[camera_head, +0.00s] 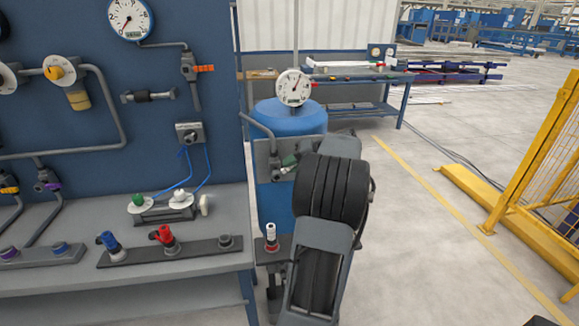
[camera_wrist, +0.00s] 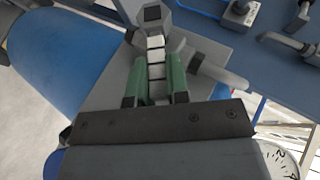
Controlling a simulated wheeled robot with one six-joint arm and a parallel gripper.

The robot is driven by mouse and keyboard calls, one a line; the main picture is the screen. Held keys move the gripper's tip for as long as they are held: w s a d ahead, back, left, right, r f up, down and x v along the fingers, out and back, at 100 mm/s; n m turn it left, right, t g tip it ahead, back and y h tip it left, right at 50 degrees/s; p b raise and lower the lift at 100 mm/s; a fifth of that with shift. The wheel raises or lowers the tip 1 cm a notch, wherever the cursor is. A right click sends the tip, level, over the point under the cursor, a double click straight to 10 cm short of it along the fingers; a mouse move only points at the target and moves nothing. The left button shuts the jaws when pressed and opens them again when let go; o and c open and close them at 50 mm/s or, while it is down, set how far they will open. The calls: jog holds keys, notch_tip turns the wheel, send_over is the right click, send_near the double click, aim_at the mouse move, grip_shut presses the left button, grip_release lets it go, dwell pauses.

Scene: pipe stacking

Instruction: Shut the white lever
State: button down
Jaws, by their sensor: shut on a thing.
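The white lever (camera_wrist: 155,44) is in the wrist view, a narrow pale strip running down from a grey metal valve fitting (camera_wrist: 152,14). My gripper (camera_wrist: 154,78) has green fingers, one on each side of the lever, and is shut on it. The lever's lower part lies between the fingers. In the head view, my gripper (camera_head: 289,160) reaches the pipework in front of the blue tank (camera_head: 290,118). The lever itself is too small and covered to make out there.
A white dial gauge (camera_head: 294,87) stands above the tank. A blue panel (camera_head: 70,100) with pipes and valves is at left, over a grey bench (camera_head: 60,275) with red and blue valve fittings. Yellow fencing (camera_head: 540,150) stands at right; the floor between is open.

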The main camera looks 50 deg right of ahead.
jog(key=shift+s+d+f+t+y, duration=0.1)
jog(key=shift+d+f+t+y, duration=0.1)
jog(key=shift+t+y, duration=0.15)
dwell(0.4)
jog(key=c, duration=1.1)
grip_release()
jog(key=v, duration=1.3)
jog(key=shift+s, duration=0.4)
jog(key=shift+r, duration=0.15)
